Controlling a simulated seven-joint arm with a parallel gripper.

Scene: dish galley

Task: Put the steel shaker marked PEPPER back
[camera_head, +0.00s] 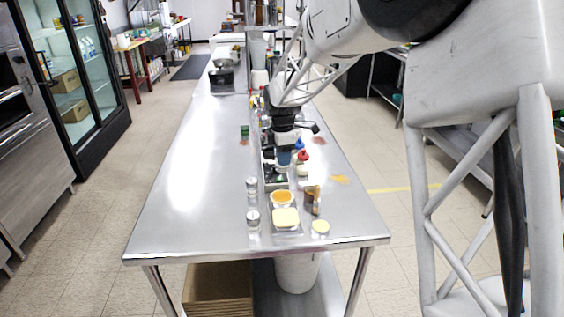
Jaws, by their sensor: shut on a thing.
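My gripper (284,151) is over the middle of the steel table, pointing down above a dark tray. It is shut on a small blue-grey thing (284,158), mostly hidden by the fingers; I cannot tell what it is or read a mark on it. Two small steel-looking shakers stand upright on the table at the near left of the tray row, apart from the gripper: a farther shaker (252,187) and a nearer shaker (253,219). Their marks are too small to read, so I cannot tell which is PEPPER.
The dark tray (268,184) lies below my gripper. Near it are a red-topped bottle (303,157), a brown bottle (311,203), an orange-filled bowl (282,198), a pale yellow block (286,218) and a small round dish (320,227). The table's left side (190,190) is clear.

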